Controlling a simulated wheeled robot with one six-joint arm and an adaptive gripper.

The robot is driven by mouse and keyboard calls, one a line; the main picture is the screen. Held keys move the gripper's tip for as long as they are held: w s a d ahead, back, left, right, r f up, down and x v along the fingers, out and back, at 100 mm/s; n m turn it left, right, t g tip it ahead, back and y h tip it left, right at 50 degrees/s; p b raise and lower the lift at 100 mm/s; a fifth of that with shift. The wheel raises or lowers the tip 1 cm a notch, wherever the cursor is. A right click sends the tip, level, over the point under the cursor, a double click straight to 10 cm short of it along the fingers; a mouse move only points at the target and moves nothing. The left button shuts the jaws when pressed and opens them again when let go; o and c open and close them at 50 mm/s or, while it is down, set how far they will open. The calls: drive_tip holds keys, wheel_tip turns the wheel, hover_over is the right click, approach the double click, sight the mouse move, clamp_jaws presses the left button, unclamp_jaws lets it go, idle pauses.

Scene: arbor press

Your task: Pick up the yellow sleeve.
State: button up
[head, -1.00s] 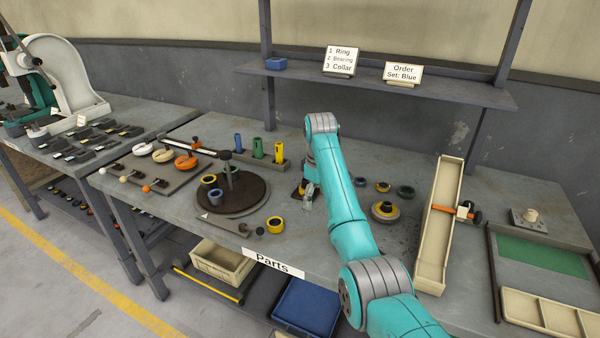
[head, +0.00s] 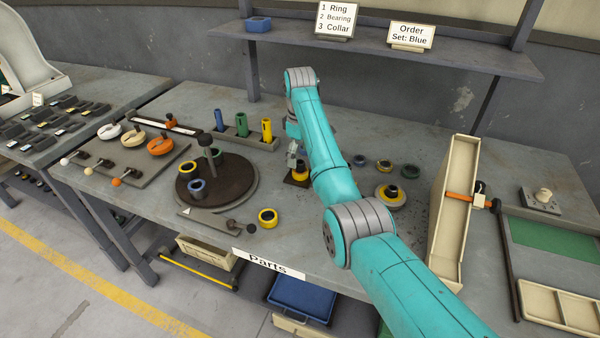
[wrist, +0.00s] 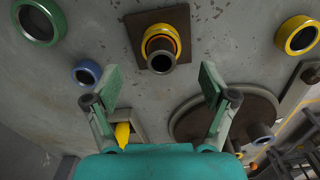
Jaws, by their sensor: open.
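The yellow sleeve (head: 266,130) is a tall upright tube at the right end of a grey rack (head: 243,136), beside a green and a blue sleeve. In the wrist view a yellow upright piece (wrist: 123,133), apparently this sleeve, shows low in the picture near the left finger, partly hidden by my gripper's body. My gripper (head: 294,156) is right of the rack and nearer the front; its fingers also show in the wrist view (wrist: 157,88), wide apart with nothing held between them. My arm partly hides the gripper in the head view.
Just below my gripper, a yellow ring (wrist: 162,42) sits around a post on a dark square plate. A dark turntable (head: 215,180) with rings stands to the left. Several loose rings and a cream chute (head: 453,210) are to the right. A shelf (head: 390,55) hangs above the back.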

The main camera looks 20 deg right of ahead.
sight(300, 161)
drive_tip(key=shift+s+f, duration=0.15)
drive_tip(key=shift+f, duration=2.45)
drive_tip(key=c, duration=1.5)
wheel_tip(300, 161, up, 10)
drive_tip(key=shift+r, duration=0.1)
drive_tip(key=shift+c, duration=0.2)
